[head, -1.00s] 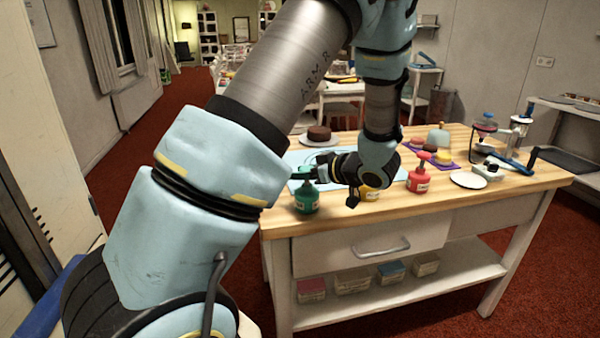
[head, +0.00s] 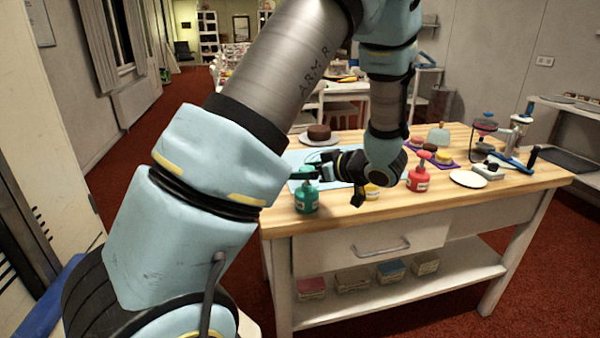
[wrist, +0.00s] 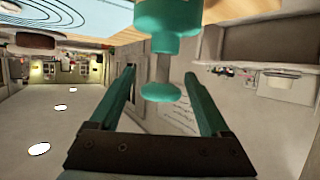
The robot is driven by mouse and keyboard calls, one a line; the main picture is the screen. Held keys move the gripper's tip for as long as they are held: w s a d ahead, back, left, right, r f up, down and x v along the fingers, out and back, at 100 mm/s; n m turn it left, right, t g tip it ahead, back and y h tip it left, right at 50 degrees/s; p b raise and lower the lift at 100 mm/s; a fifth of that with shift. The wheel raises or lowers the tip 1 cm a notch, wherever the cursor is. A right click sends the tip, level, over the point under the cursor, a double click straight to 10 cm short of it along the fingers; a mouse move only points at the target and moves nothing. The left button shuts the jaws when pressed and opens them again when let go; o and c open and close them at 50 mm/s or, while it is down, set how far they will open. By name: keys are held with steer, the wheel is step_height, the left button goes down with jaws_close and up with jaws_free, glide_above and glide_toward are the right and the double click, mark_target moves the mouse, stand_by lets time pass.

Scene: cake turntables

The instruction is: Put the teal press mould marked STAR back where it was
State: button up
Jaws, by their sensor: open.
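The teal press mould (head: 306,198) stands upright near the table's left front corner in the head view. Its label is too small to read there. My gripper (head: 306,174) is open at the height of its top. In the wrist view my open gripper (wrist: 160,72) has one finger on each side of the teal plunger stem and knob, and the wider teal mould body (wrist: 168,18) shows at the top edge. I see gaps between the fingers and the knob.
A yellow mould (head: 371,192), partly hidden by my wrist, and a red mould (head: 418,178) stand to the right. A blue mat (head: 297,159) and a plate with a brown cake (head: 319,132) lie behind. A white disc (head: 468,179) lies farther right.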

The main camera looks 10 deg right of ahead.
steer(key=v, duration=1)
steer(key=shift+s+d+b, duration=0.2)
steer(key=shift+s+b, duration=0.05)
steer(key=shift+b, duration=0.1)
steer(key=shift+r, duration=0.2)
